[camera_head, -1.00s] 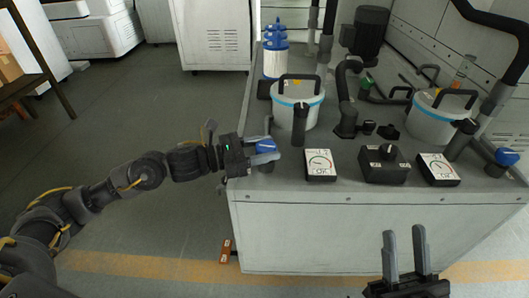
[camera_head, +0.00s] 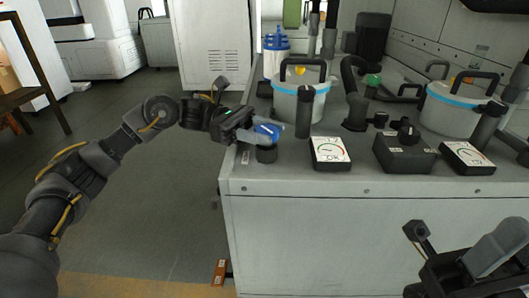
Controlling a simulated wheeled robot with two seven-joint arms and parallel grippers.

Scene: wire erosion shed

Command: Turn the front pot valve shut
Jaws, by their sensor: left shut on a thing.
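The valve has a blue handle (camera_head: 268,130) on a short dark round base (camera_head: 267,154). It stands at the near left corner of the grey bench, in front of the left white pot (camera_head: 297,105) with its blue band. My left gripper (camera_head: 270,133) comes in from the left and is shut on the blue handle. Its grey fingers hide part of the handle, so its exact angle is hard to read. My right gripper (camera_head: 490,250) is in front of the bench at the lower right, empty, its fingers overlapping in the view.
Right of the valve stand a dark upright cylinder (camera_head: 304,112), a dial gauge (camera_head: 330,152), a black knob box (camera_head: 404,152) and a second gauge (camera_head: 467,157). A second white pot (camera_head: 447,110) stands at right. A blue-white canister (camera_head: 275,52) is behind. Floor left of the bench is clear.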

